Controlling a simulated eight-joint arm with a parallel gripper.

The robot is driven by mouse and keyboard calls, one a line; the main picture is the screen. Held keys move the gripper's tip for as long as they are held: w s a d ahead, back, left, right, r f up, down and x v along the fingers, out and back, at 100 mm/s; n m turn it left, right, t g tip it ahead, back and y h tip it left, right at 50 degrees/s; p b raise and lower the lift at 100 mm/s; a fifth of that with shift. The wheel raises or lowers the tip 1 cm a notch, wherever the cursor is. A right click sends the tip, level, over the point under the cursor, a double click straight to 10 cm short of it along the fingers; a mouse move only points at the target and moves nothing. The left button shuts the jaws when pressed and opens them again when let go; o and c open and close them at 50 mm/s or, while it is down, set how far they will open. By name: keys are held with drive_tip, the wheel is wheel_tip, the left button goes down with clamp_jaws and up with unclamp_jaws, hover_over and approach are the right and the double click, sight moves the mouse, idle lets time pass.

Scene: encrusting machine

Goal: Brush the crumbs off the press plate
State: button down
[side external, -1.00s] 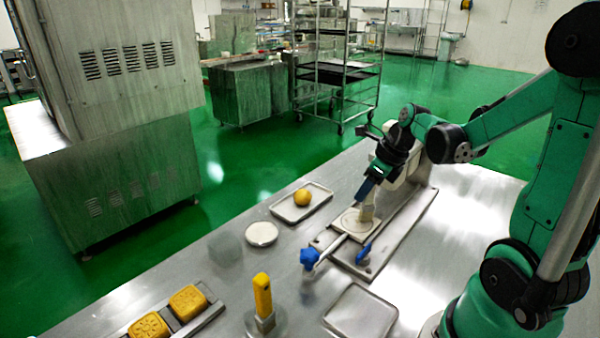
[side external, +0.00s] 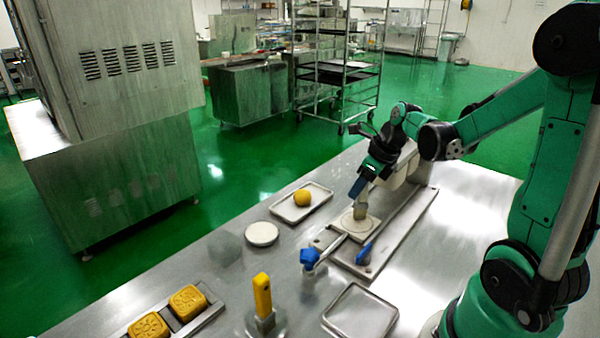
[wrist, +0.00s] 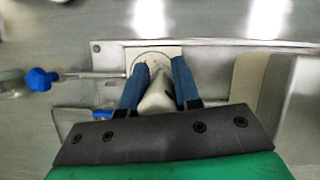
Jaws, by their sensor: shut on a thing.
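The press plate (side external: 364,228) is a pale round disc on a light square pad, set on the long metal base of the machine. It also shows beyond the fingertips in the wrist view (wrist: 139,66). My gripper (side external: 356,190) is above the plate, its blue fingers shut on a pale, tapering brush (wrist: 157,96). In the side view the beige lower end of the brush (side external: 346,208) points down at the plate's far-left part and seems to touch it. Crumbs are too small to make out clearly, and the brush hides part of the plate.
A lever with a blue knob (side external: 310,258) sticks out left of the base, and a blue handle (side external: 364,253) sits near its front. A tray with a yellow ball (side external: 302,198), a white disc (side external: 262,234), a yellow-handled tool (side external: 263,297) and an empty tray (side external: 360,314) stand nearby.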

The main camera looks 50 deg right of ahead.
drive_tip(key=shift+s+a, duration=0.1)
drive_tip(key=shift+s, duration=1.45)
drive_tip(key=shift+w+a, duration=0.1)
drive_tip(key=shift+a, duration=1.45)
drive_tip(key=shift+w+r, duration=0.1)
drive_tip(key=shift+w, duration=2.2)
drive_tip(key=shift+s, duration=2.4)
drive_tip(key=w, duration=0.5)
drive_tip(key=shift+w, duration=0.3)
drive_tip(key=shift+v, duration=0.75)
wheel_tip(320, 180, up, 7)
drive_tip(key=shift+f, duration=0.25)
